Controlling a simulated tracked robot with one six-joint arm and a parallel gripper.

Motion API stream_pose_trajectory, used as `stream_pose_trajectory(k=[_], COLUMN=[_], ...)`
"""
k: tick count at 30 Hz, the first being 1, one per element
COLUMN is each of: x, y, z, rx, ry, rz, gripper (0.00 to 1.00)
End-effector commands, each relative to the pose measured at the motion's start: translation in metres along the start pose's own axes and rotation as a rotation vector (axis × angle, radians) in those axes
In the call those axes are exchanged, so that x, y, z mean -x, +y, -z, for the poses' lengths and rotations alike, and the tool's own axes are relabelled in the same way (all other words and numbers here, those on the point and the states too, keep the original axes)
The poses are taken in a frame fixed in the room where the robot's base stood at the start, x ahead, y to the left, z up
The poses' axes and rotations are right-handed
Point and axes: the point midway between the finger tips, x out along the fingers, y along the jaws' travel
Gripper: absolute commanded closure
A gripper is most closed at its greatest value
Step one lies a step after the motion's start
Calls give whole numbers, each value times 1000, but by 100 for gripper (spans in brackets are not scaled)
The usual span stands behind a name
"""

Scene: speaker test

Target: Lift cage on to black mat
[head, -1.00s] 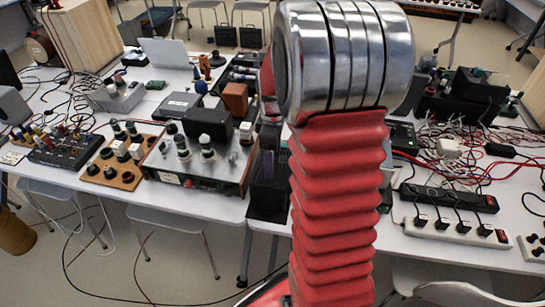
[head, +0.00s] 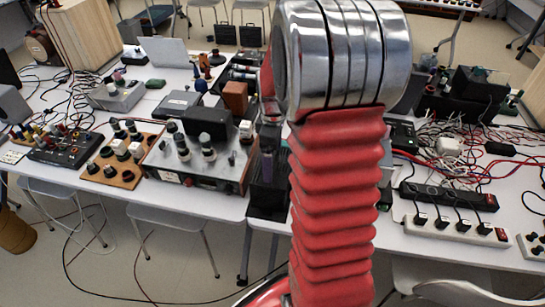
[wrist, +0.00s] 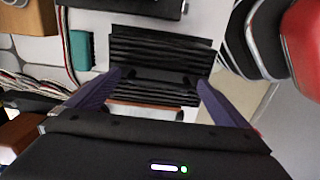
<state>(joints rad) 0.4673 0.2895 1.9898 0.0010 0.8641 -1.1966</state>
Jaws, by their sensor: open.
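A black slatted, box-like object (wrist: 160,45) lies ahead of my gripper in the wrist view. It may be the cage, but I cannot tell for sure. My gripper (wrist: 160,79) is open, with one purple finger towards each side of this object's near part. Nothing is seen held between the fingers, and I cannot tell whether they touch it. In the head view, a black ridged item (head: 268,195) shows at the table edge, partly hidden by my red and chrome arm. My gripper is mostly hidden there. I cannot pick out a black mat with certainty.
An amplifier with tubes (head: 205,160) and a wooden-based tube set (head: 120,160) stand left of my arm. Power strips (head: 455,230) and tangled cables lie on the right. A teal box (wrist: 80,50) sits left of the slatted object. The tables are crowded.

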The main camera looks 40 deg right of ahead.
Motion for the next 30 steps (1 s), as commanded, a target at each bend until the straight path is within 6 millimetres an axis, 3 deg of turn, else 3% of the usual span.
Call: stream_pose_trajectory(k=[8,13,30], x=[1,12,107], y=[0,0,1], z=[0,0,0], rx=[0,0,0], ry=[0,1,1], rz=[0,-1,-3], gripper=[0,0,0])
